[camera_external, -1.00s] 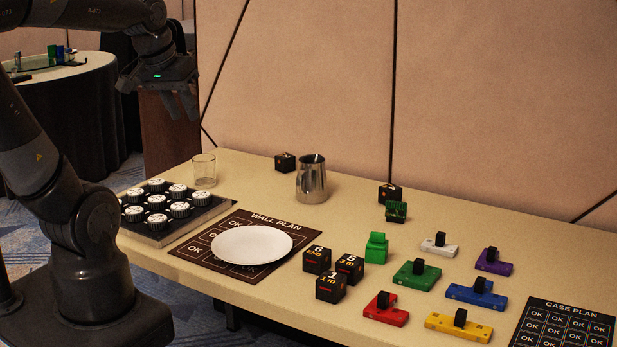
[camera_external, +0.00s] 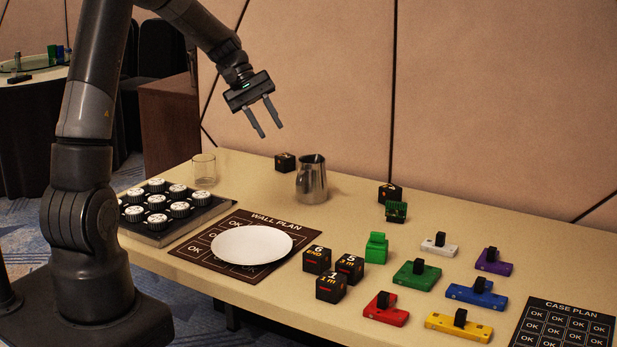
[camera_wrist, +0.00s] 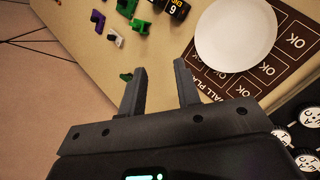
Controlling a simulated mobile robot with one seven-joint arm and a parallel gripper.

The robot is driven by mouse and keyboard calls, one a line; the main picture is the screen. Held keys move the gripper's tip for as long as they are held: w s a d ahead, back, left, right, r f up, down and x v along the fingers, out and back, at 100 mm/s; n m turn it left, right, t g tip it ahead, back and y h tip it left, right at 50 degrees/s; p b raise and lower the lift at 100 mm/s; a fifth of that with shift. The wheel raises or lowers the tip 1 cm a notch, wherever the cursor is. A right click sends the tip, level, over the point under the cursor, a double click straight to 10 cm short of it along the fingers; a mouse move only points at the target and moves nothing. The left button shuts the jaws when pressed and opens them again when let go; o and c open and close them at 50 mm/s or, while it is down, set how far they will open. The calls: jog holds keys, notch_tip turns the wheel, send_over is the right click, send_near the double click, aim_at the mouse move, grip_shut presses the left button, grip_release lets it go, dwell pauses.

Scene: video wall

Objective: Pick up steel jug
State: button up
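I cannot see the jug in the wrist view.
A glass (camera_external: 204,170) and a black cube (camera_external: 285,162) stand near the jug. The white plate (camera_external: 252,245), a tray of white-topped knobs (camera_external: 178,228), black numbered cubes (camera_external: 317,260) and coloured blocks (camera_external: 417,274) occupy the table (camera_external: 450,213). The wall rises behind it.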

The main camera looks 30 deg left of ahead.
aim_at(309, 181)
jog(key=w+a+f+n+t+h, duration=0.1)
jog(key=w+a+f+n+h, duration=0.1)
jog(key=w+f, duration=0.3)
jog(key=w+a+f+n+t+h, duration=0.1)
jog(key=w+a+f+n+h, duration=0.2)
jog(key=w+f, duration=0.3)
jog(key=w+a+f+n+t+h, duration=0.1)
jog(key=w+a+f+n+h, duration=0.2)
jog(key=f, duration=0.7)
jog(key=shift+w+a+f+n+t+h, duration=0.2)
jog(key=shift+w+n+h, duration=0.25)
jog(key=shift+w+h, duration=0.15)
jog(key=shift+w+a+f+n+t+h, duration=0.1)
jog(key=shift+w+f+n+t+h, duration=0.1)
jog(key=shift+w+n+h, duration=0.4)
jog(key=d, duration=0.2)
jog(key=w+d, duration=0.1)
jog(key=d, duration=0.2)
jog(key=w+d, duration=0.1)
jog(key=d, duration=0.1)
jog(key=shift+d+f, duration=0.2)
jog(key=shift+f, duration=0.15)
grip_shut()
